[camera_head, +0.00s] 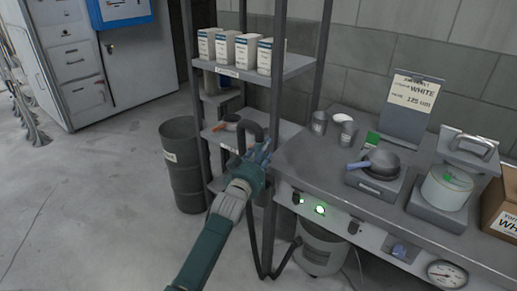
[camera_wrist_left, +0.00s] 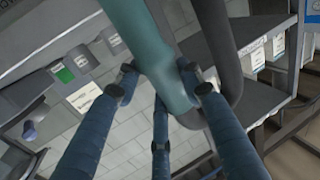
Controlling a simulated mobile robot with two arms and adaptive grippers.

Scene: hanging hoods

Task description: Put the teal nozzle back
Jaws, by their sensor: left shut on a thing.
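The teal nozzle (camera_wrist_left: 152,50) is a smooth tube that crosses the upper middle of the left wrist view. My left gripper (camera_wrist_left: 172,92) is shut on it, with blue fingers on both sides of the tube. In the head view my left gripper (camera_head: 262,154) is in front of the shelf rack, by the left end of the bench, and hides most of the nozzle. My right gripper is not in view.
The shelf rack (camera_head: 290,68) holds several white boxes and an orange-handled tool (camera_head: 226,122). The grey bench (camera_head: 310,160) at right carries cups, a pan (camera_head: 380,162), a white pot (camera_head: 447,188) and a sign. A dark barrel (camera_head: 184,165) stands left. The floor at left is clear.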

